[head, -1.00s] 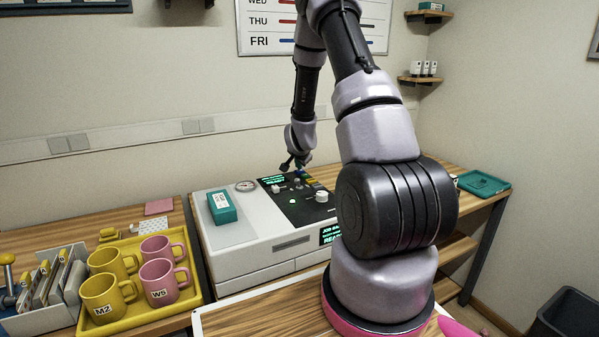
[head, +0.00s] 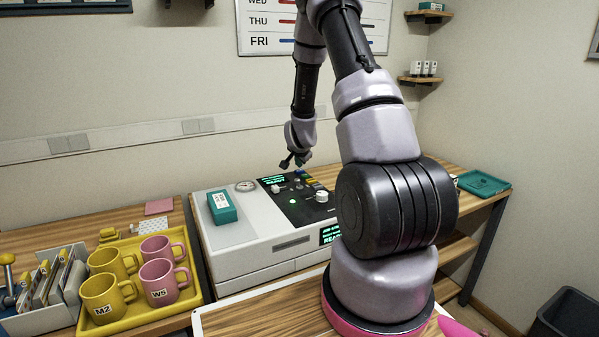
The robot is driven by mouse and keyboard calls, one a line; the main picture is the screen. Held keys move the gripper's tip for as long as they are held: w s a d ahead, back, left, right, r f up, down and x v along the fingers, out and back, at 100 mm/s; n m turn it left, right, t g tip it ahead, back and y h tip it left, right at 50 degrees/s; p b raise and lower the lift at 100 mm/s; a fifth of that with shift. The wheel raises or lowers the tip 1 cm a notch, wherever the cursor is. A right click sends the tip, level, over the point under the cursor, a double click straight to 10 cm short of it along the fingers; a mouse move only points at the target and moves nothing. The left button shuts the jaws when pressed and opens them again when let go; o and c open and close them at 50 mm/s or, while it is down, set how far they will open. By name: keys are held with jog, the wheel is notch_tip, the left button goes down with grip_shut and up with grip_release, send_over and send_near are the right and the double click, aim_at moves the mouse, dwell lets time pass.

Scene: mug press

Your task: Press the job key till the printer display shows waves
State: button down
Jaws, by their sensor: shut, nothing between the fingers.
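The printer (head: 250,237) is a white machine with a black control panel (head: 305,212) on top. The panel carries a small lit green screen (head: 272,180), a round grey knob (head: 321,196), a glowing green button (head: 293,201) and several small coloured keys. A green display (head: 331,235) on the front face reads "READ..."; its right end is hidden behind my arm. I see no waves on it. Which key is the job key is too small to read. My gripper (head: 289,163) is shut and empty, just above the far part of the panel and apart from it.
A teal box (head: 222,207) and a round gauge (head: 246,185) are on the printer's top. A yellow tray (head: 196,291) with yellow and pink mugs stands left, beside a grey file holder (head: 40,318). A teal tray (head: 484,183) lies at the right. My arm blocks the middle.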

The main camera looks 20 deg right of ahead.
aim_at(299, 172)
jog(key=shift+r, duration=0.3)
jog(key=shift+r, duration=2.4)
